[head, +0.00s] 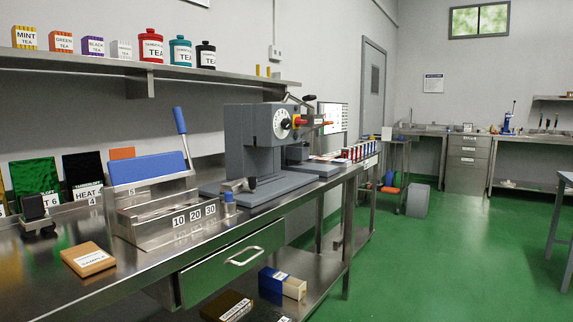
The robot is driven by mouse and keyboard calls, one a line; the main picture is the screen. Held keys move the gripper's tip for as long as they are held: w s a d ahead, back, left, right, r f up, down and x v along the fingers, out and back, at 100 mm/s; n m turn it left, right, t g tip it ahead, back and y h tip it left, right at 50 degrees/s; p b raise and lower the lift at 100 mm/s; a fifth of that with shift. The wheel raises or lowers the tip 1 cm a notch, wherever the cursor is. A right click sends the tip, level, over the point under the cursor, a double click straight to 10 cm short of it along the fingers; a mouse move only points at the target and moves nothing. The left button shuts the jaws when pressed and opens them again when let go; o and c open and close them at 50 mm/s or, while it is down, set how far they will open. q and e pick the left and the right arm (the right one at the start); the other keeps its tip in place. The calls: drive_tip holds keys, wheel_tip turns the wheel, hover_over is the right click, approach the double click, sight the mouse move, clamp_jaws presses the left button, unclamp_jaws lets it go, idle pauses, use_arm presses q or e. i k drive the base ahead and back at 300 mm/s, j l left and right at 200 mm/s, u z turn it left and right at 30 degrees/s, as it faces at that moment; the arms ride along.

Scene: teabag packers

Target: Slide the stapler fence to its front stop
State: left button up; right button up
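Neither of my grippers is in view. No part in the head view is labelled as the stapler or its fence, so I cannot tell for sure which they are. A grey bench machine (254,130) with a white dial (281,123) and a red knob stands on a flat grey base (270,193). Left of it stands a steel unit (150,196) with a blue panel (148,168), a raised blue lever (180,121) and plates marked 10, 20 and 30 (195,216). No front stop can be made out.
The steel bench (60,270) has an orange-brown block (88,259) near its front edge and a drawer (232,265) below. Colored panels stand at the left. Tea tins line the shelf (70,58) above. The green floor (450,250) at the right is mostly clear.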

sight(288, 163)
drive_tip(key=z, duration=0.3)
drive_tip(key=i+l+z, duration=0.15)
drive_tip(key=z, duration=0.2)
drive_tip(key=i+l+z, duration=0.1)
drive_tip(key=z, duration=0.3)
drive_tip(key=i+z, duration=0.35)
drive_tip(key=i, duration=3.25)
drive_tip(key=i+u, duration=0.15)
drive_tip(key=u, duration=0.3)
drive_tip(key=i+l+u, duration=0.1)
drive_tip(key=u, duration=0.35)
drive_tip(key=i+l+u, duration=0.15)
drive_tip(key=u, duration=0.3)
drive_tip(key=i, duration=0.1)
